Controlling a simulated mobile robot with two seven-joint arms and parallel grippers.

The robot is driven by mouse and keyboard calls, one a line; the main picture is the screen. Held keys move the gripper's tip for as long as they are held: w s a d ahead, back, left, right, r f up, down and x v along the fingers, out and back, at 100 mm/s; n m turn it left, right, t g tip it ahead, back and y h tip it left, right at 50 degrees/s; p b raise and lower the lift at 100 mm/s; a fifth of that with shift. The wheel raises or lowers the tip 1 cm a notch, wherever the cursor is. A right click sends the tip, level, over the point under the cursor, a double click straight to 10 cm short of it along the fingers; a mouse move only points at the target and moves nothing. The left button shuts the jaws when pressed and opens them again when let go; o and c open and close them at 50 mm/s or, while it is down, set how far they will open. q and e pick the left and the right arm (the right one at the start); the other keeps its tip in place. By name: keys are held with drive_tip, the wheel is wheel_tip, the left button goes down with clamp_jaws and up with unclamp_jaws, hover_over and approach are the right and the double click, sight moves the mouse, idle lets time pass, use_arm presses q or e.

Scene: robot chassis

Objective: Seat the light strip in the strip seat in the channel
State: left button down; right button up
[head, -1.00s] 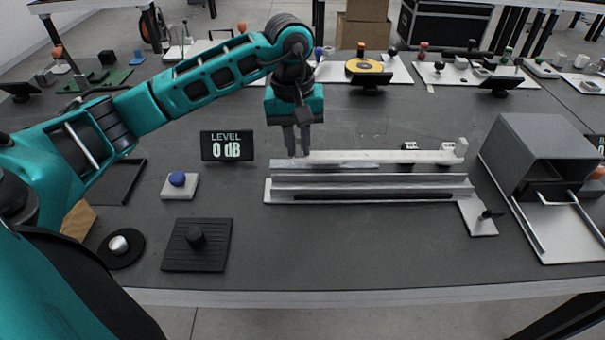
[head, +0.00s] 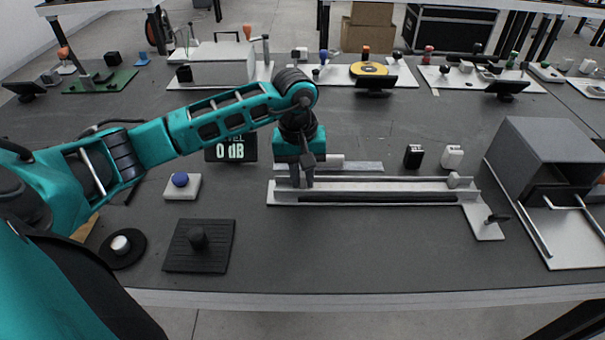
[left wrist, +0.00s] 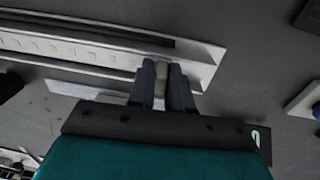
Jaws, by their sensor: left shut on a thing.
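The light strip (head: 385,187) is a long pale bar lying lengthwise along the channel (head: 284,198), a grey-white rail with a dark slot along its front. My left gripper (head: 296,184) points down at the left end of the channel, shut on the strip's end. In the left wrist view the gripper (left wrist: 165,75) has its fingers close together at the strip's end. The strip (left wrist: 70,49) shows a row of small yellowish squares there, inside the channel (left wrist: 205,60). I cannot tell whether it is fully down in its seat. My right gripper is not in view.
A thin grey flat piece (head: 350,167) lies behind the channel. A black block (head: 413,156) and a white block (head: 452,157) stand behind its right part. A grey housing (head: 550,155) is at the right. The level display (head: 232,150) stands at the left.

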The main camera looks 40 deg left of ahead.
use_arm(q)
drive_tip(key=c, duration=1.1)
unclamp_jaws()
drive_tip(key=shift+o, duration=0.2)
drive_tip(key=shift+r+p, duration=0.2)
drive_tip(key=shift+p, duration=0.1)
wheel_tip(320, 180, up, 12)
drive_tip(key=shift+s+a+p, duration=0.25)
drive_tip(key=shift+a+p, duration=0.05)
drive_tip(key=shift+a, duration=0.05)
drive_tip(key=shift+f, duration=0.1)
